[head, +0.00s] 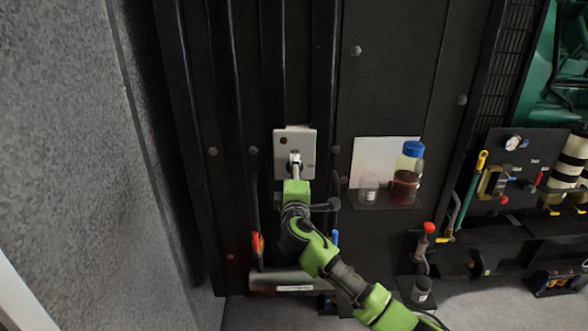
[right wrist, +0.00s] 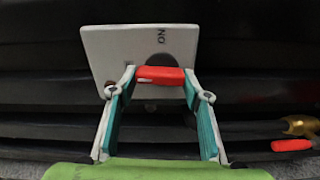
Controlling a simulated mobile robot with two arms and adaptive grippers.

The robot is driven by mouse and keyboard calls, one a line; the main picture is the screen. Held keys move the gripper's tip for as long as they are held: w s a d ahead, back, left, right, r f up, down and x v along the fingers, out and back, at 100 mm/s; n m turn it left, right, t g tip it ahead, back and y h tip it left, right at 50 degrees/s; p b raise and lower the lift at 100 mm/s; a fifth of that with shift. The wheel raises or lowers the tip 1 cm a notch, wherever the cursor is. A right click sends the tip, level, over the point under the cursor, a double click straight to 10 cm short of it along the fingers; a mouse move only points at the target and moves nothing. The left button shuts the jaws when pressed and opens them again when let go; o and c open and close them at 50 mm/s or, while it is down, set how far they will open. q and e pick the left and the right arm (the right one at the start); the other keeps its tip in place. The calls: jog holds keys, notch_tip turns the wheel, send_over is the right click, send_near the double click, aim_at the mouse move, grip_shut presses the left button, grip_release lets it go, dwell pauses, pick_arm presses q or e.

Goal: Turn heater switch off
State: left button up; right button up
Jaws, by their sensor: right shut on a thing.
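The heater switch plate (head: 282,140) is a light grey plate on the dark ribbed panel in the head view. It also fills the upper middle of the right wrist view (right wrist: 110,55), with lettering that looks like "ON" seen from the other side. The switch's red handle (right wrist: 160,75) lies between the fingertips of my right gripper (head: 295,160), which is shut on it. In the head view the gripper hides the handle and the lower middle of the plate. My left gripper is not in view.
A small shelf right of the switch holds a blue-capped jar (head: 408,172) and a small clear cup (head: 368,188). Red-tipped (head: 257,243) and blue-tipped levers stand below near my arm. A gauge panel (head: 520,165) is at the right. A grey wall (head: 70,150) rises at the left.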

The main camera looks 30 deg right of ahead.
jog(key=shift+n, duration=0.6)
jog(key=o, duration=1.1)
jog(key=v, duration=1.2)
